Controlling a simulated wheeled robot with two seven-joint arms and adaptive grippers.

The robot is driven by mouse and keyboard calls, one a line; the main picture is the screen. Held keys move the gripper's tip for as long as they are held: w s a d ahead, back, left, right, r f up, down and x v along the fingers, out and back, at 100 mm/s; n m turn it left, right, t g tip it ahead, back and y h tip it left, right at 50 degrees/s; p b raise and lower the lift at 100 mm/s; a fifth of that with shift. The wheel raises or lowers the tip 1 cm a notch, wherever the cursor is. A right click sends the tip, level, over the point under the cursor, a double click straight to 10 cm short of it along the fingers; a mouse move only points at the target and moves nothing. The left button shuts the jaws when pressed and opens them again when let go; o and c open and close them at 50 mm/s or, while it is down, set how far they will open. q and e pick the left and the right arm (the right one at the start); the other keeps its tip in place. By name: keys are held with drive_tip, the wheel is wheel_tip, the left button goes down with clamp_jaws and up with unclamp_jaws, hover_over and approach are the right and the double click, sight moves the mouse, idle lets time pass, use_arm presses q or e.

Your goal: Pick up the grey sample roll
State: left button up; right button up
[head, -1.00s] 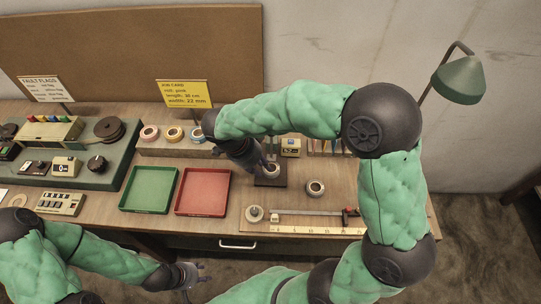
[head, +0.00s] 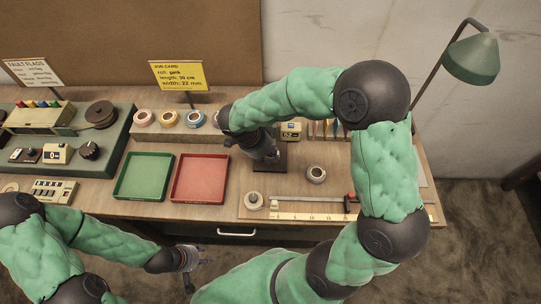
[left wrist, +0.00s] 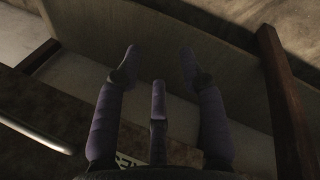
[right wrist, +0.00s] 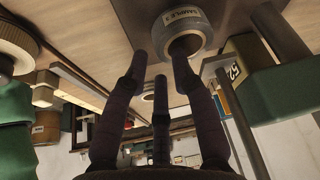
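In the right wrist view a grey-white roll marked SAMPLE (right wrist: 180,32) sits at the top, just beyond my right fingertips. In the head view my right gripper (head: 272,157) is low over the dark stand (head: 263,168) and hides the roll there. My right gripper, also in its wrist view (right wrist: 160,52), is open; one finger is left of the roll, the other overlaps its hole. I cannot tell whether they touch. My left gripper (head: 194,258) is open and empty in front of the table; its wrist view shows the fingers apart (left wrist: 159,52).
Another pale roll (head: 316,174) lies right of the stand. Green (head: 122,190) and red (head: 180,196) trays lie to the left. Behind are small coloured rolls (head: 170,118) and a box with a display (head: 291,131). A ruler (head: 300,217) lies along the front; a lamp (head: 473,57) stands right.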

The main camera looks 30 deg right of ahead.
drive_tip(key=shift+x, duration=1.2)
clamp_jaws()
drive_tip(key=shift+r, duration=0.15)
